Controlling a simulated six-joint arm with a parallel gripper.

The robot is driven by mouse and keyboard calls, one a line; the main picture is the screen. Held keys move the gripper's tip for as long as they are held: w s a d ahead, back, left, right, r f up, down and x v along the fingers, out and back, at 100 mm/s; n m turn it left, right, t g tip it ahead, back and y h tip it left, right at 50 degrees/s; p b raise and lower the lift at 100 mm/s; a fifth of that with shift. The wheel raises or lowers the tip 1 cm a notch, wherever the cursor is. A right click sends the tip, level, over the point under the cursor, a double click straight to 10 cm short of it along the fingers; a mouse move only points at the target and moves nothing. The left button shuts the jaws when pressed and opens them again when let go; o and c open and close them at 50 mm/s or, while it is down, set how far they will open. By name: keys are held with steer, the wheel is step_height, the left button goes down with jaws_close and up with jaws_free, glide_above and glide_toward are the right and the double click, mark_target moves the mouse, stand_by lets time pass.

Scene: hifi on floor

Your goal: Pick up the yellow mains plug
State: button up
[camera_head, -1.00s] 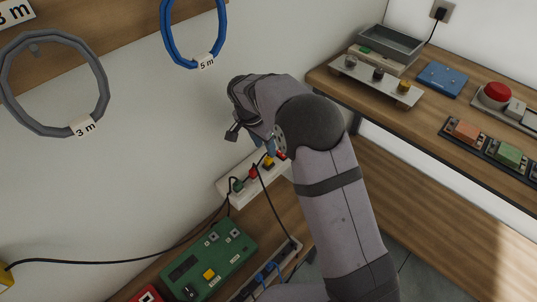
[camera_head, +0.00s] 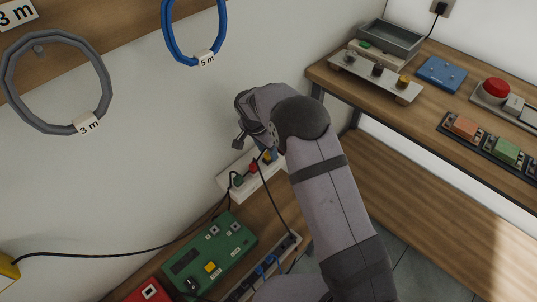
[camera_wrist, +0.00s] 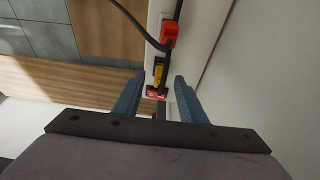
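A green circuit box (camera_head: 209,255) lies in front; the wall is close behind.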

steer(key=shift+w+f, duration=0.1)
steer(key=shift+f, duration=0.2)
jaws_close()
steer(key=shift+r, duration=0.1)
